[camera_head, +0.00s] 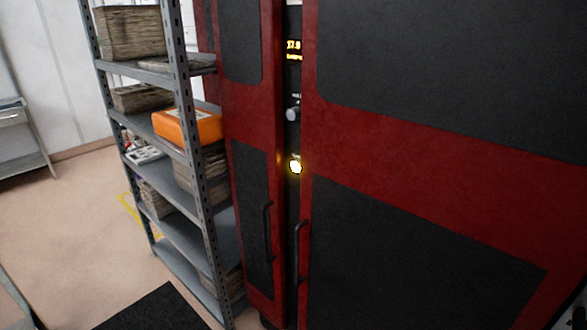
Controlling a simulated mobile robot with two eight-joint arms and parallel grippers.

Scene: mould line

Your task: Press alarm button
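A small round button (295,166) glows yellow-white on the narrow dark panel between the red-and-black cabinet doors. I cannot read a label that names it as the alarm button. Above it on the same panel are a grey knob (293,113) and a small display (294,48) with orange characters. Neither of my grippers shows in the head view, so nothing is seen touching the button.
A red cabinet (420,145) with black panels and two dark vertical handles (302,252) fills the right side. A grey metal shelf (180,225) beside it holds stacked boxes and an orange case (187,126). Open floor (70,235) lies at left.

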